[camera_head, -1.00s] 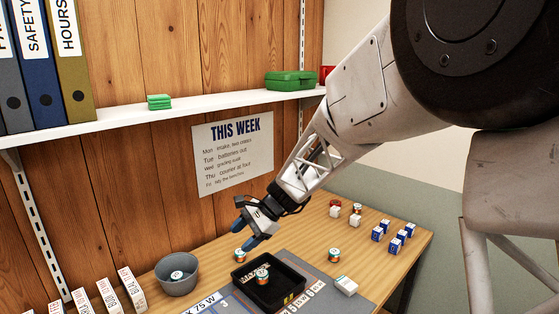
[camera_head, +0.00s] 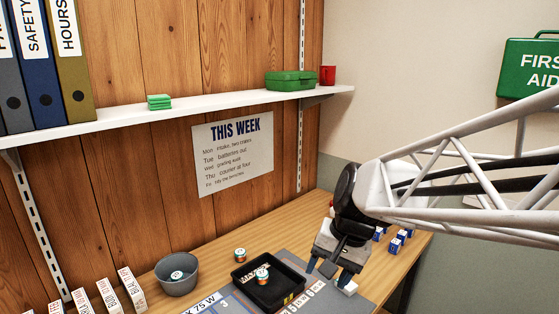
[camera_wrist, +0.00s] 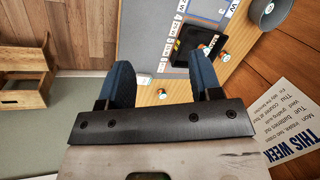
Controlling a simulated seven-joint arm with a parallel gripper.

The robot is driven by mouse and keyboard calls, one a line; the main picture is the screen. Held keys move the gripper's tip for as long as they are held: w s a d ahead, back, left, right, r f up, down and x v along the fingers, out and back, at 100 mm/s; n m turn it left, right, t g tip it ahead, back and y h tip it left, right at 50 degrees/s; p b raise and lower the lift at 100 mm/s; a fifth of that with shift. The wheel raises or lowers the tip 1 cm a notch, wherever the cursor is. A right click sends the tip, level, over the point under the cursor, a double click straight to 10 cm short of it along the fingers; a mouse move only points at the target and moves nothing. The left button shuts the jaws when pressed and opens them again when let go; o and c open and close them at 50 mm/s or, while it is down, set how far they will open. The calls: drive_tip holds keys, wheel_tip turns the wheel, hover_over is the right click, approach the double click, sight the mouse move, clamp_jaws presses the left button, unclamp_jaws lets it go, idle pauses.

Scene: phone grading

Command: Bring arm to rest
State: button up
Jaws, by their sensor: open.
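My gripper (camera_head: 328,272) hangs above the right part of the wooden table in the head view, its two fingers apart with nothing between them. My arm reaches in from the right edge of the head view. A black tray (camera_head: 283,297) lies on a grey mat (camera_head: 228,301) left of the gripper and holds a small round item (camera_head: 262,274). The tray also shows in the wrist view (camera_wrist: 184,56).
Small blue boxes (camera_head: 397,244) stand behind my arm. A shelf (camera_head: 215,102) runs along the wooden wall. A green first aid box (camera_head: 530,68) hangs at right.

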drive_tip(key=s+d+n+t+h, duration=0.1)
drive_tip(key=s+d+n+h, duration=0.2)
drive_tip(key=s+d, duration=0.6)
drive_tip(key=s, duration=0.4)
drive_tip(key=shift+f+t+h, duration=0.35)
drive_tip(key=shift+t+h, duration=0.05)
